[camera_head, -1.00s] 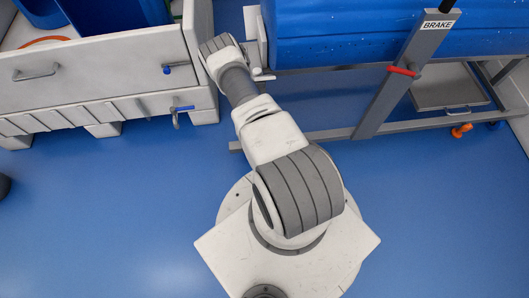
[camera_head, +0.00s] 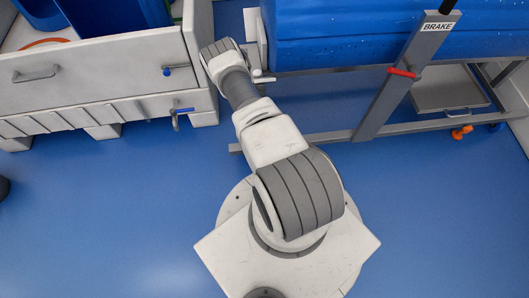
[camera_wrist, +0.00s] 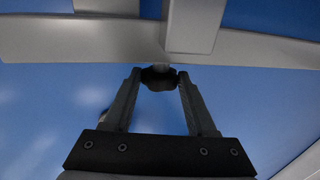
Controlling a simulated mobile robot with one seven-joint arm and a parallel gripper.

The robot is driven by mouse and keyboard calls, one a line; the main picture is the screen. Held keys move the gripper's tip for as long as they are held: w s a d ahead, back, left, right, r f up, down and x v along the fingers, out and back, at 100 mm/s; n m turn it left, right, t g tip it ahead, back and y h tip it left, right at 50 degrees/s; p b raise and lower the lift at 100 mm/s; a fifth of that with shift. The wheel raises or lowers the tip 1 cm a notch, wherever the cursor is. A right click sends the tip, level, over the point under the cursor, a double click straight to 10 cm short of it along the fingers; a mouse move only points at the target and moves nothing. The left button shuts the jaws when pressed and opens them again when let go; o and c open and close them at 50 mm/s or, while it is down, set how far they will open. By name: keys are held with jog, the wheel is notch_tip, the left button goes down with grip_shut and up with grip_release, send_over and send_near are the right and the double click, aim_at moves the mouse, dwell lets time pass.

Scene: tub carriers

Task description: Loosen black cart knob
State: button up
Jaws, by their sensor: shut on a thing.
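In the wrist view, the black cart knob (camera_wrist: 158,78) sits under a pale grey metal frame (camera_wrist: 90,40), at the foot of a short upright post. My gripper (camera_wrist: 156,80) has its two dark fingers on either side of the knob, with the tips shut on it. In the head view, my arm reaches to the left end of the cart with the blue tub (camera_head: 350,35). My gripper and the knob are hidden there behind the arm.
A grey lever bar labelled BRAKE (camera_head: 437,27) with a red handle (camera_head: 402,73) stands on the cart's front. The blue floor in front is clear.

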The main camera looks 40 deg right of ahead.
jog(key=g+h, duration=0.2)
jog(key=h, duration=0.1)
jog(key=shift+w+a+f+h, duration=0.2)
jog(key=shift+a+h, duration=0.1)
jog(key=shift+a, duration=0.1)
jog(key=shift+w+a+f+g+h, duration=0.1)
jog(key=shift+g+h, duration=0.45)
jog(key=shift+h, duration=0.2)
jog(key=shift+a+f+g+h, duration=0.1)
jog(key=shift+g+h, duration=0.45)
jog(key=shift+h, duration=0.5)
jog(key=o, duration=1.4)
jog(key=shift+r, duration=0.1)
jog(key=p+v, duration=0.1)
jog(key=v, duration=0.7)
jog(key=p+v, duration=0.2)
jog(key=v, duration=0.7)
jog(key=shift+w, duration=0.3)
